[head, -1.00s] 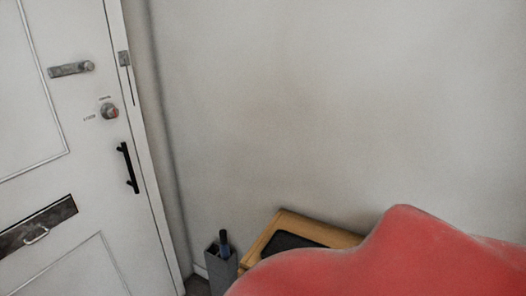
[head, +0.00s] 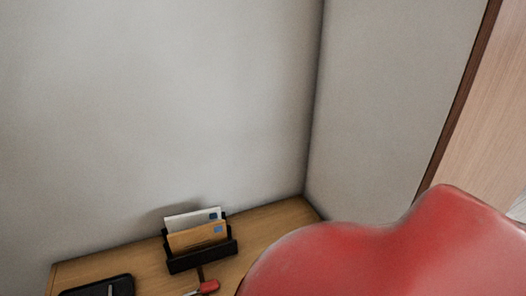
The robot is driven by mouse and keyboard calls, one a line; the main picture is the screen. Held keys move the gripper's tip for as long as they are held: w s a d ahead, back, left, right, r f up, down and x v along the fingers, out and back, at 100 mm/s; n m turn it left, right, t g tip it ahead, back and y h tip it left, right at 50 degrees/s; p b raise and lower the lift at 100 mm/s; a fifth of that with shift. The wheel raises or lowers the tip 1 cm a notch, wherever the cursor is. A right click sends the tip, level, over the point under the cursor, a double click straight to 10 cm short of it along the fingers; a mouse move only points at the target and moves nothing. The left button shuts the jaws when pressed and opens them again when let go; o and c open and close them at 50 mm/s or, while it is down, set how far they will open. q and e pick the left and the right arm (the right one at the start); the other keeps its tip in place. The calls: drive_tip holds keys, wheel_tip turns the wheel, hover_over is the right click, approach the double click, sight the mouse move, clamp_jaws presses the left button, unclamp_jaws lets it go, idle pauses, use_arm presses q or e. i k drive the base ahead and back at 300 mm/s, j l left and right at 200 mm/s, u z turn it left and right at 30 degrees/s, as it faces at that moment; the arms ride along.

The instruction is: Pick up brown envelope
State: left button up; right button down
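The brown envelope (head: 196,238) stands upright in a dark letter holder (head: 203,259) on a wooden table. A white envelope (head: 192,219) stands just behind it in the same holder. Both have a blue mark at the upper right. Neither of my grippers shows in the head view. A large red rounded shape, probably part of my own body, fills the lower right and hides the table's right part.
The wooden table (head: 262,225) stands against the wall near a corner. A black tray (head: 98,287) lies at its left end. A small red-handled item (head: 208,287) lies in front of the holder. A wooden panel (head: 497,110) is at the far right.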

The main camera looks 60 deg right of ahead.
sight(183, 242)
drive_tip(key=z, duration=1.3)
drive_tip(key=i, duration=0.05)
